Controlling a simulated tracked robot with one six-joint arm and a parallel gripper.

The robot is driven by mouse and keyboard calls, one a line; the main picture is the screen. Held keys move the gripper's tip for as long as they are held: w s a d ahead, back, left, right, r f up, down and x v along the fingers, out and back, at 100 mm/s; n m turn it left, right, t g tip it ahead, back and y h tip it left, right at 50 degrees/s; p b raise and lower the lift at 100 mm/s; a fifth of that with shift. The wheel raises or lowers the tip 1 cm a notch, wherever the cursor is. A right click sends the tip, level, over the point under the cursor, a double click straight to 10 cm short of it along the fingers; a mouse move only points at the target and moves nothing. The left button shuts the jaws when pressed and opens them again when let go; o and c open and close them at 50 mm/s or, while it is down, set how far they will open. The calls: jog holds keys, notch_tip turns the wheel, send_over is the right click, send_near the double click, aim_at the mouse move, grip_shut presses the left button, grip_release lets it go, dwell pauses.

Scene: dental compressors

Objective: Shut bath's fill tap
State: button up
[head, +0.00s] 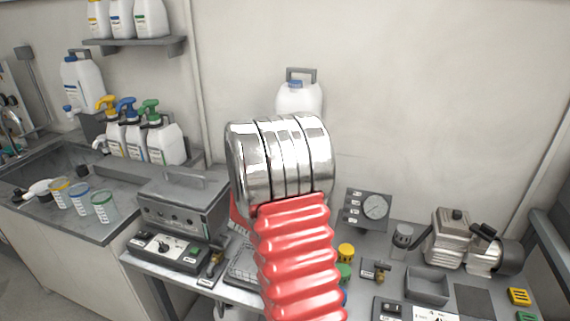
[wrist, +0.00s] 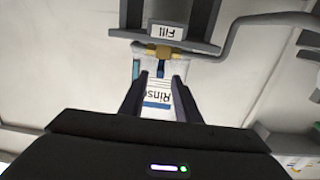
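In the wrist view a dark fitting carries a small plate (wrist: 166,32) reading "Fill". Just below the plate is the brass-coloured body of the fill tap (wrist: 161,49); its handle is too small to make out clearly. My gripper (wrist: 159,77) points towards it with its two dark fingers apart and nothing clearly held between them. The tap is just beyond the fingertips; I cannot tell whether they touch. In the head view my red and silver arm covers the middle, and neither my gripper nor the fill tap can be made out.
A white jug labelled "Rinse" (wrist: 158,100) shows between the fingers, behind them. A grey pipe (wrist: 265,20) bends at the upper right. In the head view a grey box with a lid handle (head: 180,205) and a gauge panel (head: 367,208) stand on the bench.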

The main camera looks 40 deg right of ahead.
jog(key=v, duration=0.9)
jog(key=shift+d, duration=0.1)
